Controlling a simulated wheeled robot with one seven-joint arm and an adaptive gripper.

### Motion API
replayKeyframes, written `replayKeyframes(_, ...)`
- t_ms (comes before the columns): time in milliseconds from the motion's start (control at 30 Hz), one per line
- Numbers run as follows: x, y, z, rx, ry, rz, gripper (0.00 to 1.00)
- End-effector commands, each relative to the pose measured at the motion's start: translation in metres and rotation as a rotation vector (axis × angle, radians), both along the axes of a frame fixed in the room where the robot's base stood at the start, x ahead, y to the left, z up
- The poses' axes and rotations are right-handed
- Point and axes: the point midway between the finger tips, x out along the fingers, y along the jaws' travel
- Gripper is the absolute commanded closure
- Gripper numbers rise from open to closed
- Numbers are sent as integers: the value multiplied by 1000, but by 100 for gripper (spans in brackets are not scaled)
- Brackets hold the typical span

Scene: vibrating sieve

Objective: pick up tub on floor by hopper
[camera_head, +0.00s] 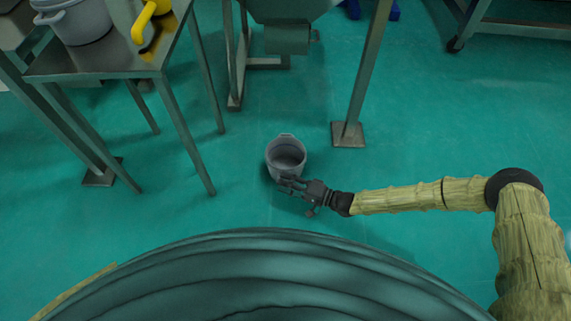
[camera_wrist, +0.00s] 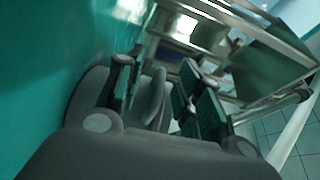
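A grey tub (camera_head: 287,150) stands upright on the green floor, below the hopper (camera_head: 287,38) and in front of it. It has a small handle on its far rim. My gripper (camera_head: 287,184) is at the tub's near side, low by its rim. In the wrist view my gripper (camera_wrist: 160,92) has its two fingers apart, with part of the grey tub (camera_wrist: 90,92) beside and between them. I see no finger closed on the tub; the exact contact is hidden.
A metal table (camera_head: 100,62) at the left bears another grey tub (camera_head: 77,22) and a yellow object (camera_head: 143,20). A metal post (camera_head: 365,75) with a foot plate stands right of the floor tub. Open floor (camera_head: 460,130) lies to the right.

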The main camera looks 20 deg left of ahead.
Motion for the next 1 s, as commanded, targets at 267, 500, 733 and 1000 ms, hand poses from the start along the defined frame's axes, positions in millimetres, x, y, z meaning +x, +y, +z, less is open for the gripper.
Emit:
replayKeyframes(267,5,27,-2,0,-1,0,64)
replayKeyframes(500,5,29,0,-1,-1,-1,64)
replayKeyframes(733,5,29,0,-1,0,-1,97)
replayKeyframes(1000,5,29,0,0,-1,-1,100)
